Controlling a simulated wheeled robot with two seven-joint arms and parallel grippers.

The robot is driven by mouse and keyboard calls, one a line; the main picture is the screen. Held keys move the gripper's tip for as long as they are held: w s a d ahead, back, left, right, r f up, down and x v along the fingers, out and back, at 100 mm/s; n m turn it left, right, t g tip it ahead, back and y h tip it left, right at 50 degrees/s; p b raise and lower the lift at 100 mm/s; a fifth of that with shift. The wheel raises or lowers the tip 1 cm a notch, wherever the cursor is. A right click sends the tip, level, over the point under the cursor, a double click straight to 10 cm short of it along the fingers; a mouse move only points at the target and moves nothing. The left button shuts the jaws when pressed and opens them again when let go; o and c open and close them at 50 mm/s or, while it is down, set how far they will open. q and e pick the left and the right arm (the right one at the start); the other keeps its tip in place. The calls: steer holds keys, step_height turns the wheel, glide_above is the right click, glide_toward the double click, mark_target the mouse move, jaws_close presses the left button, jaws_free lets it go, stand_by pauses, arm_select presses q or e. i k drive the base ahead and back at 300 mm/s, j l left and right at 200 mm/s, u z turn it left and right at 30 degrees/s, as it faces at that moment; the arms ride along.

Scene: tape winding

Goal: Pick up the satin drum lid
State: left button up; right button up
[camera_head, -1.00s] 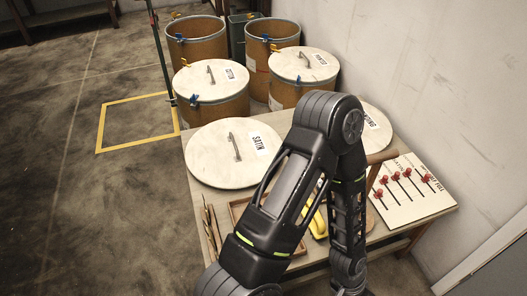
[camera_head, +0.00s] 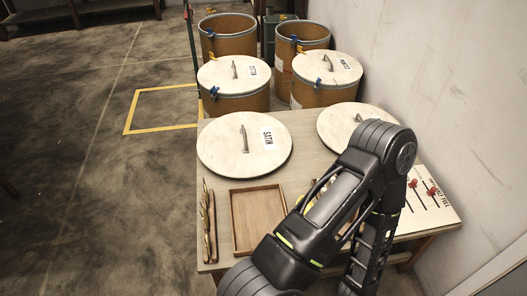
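The satin drum lid (camera_head: 222,155) is a round, pale wooden disc with a metal bar handle and a label reading SATIN. It lies flat on the left part of the wooden table (camera_head: 298,172). My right arm reaches in from the bottom right and bends over the table's right side, apart from the satin lid. Its gripper is outside the picture or hidden behind the arm. My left arm and gripper do not show.
Another round lid (camera_head: 335,122) lies to the right, partly behind my arm. An empty wooden tray (camera_head: 236,222) and thin sticks (camera_head: 209,228) lie in front. Lidded drums (camera_head: 233,100) (camera_head: 322,92) and open drums (camera_head: 228,42) (camera_head: 301,57) stand behind the table.

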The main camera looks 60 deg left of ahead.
mark_target(239, 145)
steer(key=i+l+u, duration=0.1)
steer(key=l+u, duration=0.2)
steer(key=u, duration=2.05)
